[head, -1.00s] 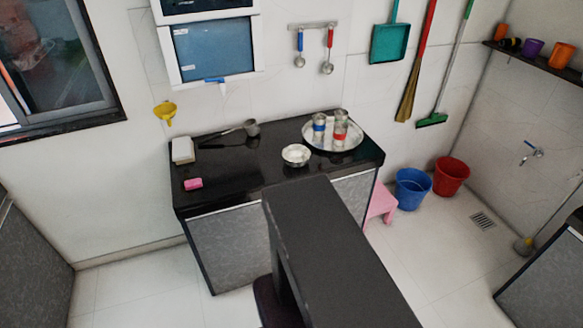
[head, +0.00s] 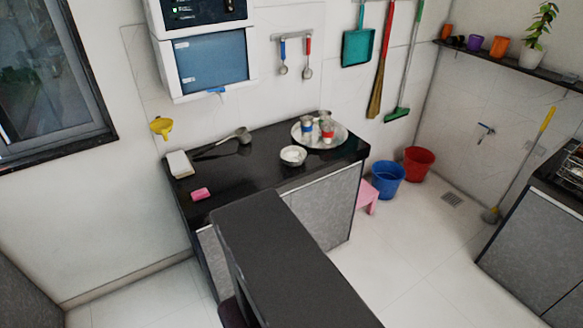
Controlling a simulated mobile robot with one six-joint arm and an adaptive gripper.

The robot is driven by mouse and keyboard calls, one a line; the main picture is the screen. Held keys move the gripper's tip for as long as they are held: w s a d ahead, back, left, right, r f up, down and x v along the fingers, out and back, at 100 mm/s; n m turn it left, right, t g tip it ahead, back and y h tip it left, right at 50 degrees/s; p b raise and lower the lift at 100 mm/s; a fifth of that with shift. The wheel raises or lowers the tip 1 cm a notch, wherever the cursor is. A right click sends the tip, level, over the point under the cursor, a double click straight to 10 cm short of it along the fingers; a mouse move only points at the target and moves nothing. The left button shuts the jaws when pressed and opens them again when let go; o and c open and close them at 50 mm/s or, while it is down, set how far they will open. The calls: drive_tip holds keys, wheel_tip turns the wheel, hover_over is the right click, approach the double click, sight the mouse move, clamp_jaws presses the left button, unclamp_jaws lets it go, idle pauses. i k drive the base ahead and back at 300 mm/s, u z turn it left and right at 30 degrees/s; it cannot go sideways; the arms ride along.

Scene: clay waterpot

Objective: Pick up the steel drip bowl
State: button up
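A small round steel bowl (head: 293,156) with a pale inside stands upright near the front edge of the black counter (head: 255,165), in the head view. It looks like the drip bowl. It sits just left of a round steel tray (head: 341,141) that holds steel cups with blue (head: 307,128) and red (head: 327,132) bands. I cannot tell whether bowl and tray touch. My gripper is not in view.
A ladle (head: 243,135), a white block (head: 180,165) and a pink bar (head: 201,194) lie on the counter's left part. A pink stool (head: 367,195), blue bucket (head: 388,182) and red bucket (head: 418,163) stand to its right. A dark foreground slab hides part of the counter front.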

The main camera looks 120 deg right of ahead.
sight(293, 155)
drive_tip(key=z, duration=0.2)
drive_tip(key=i, duration=0.3)
drive_tip(key=u, duration=0.85)
drive_tip(key=k, duration=0.3)
drive_tip(key=z, duration=2)
drive_tip(key=k, duration=0.15)
drive_tip(key=z, duration=1.65)
drive_tip(key=k, duration=0.25)
drive_tip(key=z, duration=0.75)
